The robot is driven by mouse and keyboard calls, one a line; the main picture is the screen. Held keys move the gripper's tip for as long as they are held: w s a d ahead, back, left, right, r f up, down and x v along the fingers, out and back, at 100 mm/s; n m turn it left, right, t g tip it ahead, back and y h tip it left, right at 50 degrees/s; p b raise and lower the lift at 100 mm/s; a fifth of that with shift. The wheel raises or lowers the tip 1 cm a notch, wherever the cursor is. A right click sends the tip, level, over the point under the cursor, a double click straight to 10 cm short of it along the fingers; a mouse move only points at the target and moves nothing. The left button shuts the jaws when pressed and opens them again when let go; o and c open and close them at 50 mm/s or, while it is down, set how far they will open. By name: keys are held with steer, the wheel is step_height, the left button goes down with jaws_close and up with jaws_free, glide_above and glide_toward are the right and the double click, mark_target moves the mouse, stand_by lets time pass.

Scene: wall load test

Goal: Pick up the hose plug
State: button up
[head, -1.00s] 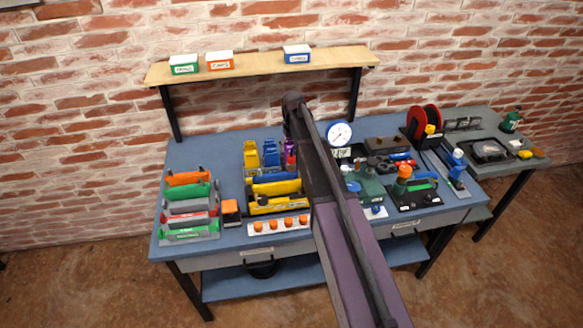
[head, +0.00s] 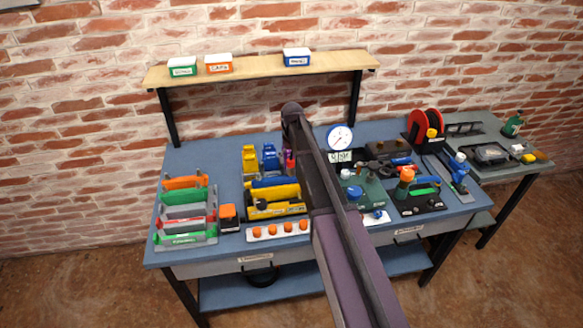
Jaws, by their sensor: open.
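I cannot tell which small part is the hose plug; no label for it is readable. Small orange-topped pieces (head: 272,231) stand in a row on a white strip at the bench's front edge. An orange-capped fitting (head: 406,175) stands on a black plate (head: 423,207) right of my arm. A blue-capped piece (head: 354,192) stands just right of my arm. My arm rises from the bottom edge across the middle of the blue bench (head: 180,150) and hides part of it. My gripper does not show in the head view.
A rack (head: 185,241) of coloured bars stands at the bench's left. Yellow and blue holders (head: 250,158) stand left of my arm. A dial gauge (head: 340,138) and red reel (head: 424,122) stand at the right. A wooden shelf (head: 262,70) with three boxes is above; a side table (head: 522,169) adjoins right.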

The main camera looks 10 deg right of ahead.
mark_target(291, 168)
steer(key=shift+f, duration=0.1)
steer(key=shift+a+f+b, duration=0.1)
steer(key=shift+f+b, duration=2.45)
steer(key=shift+b, duration=0.05)
jaws_close()
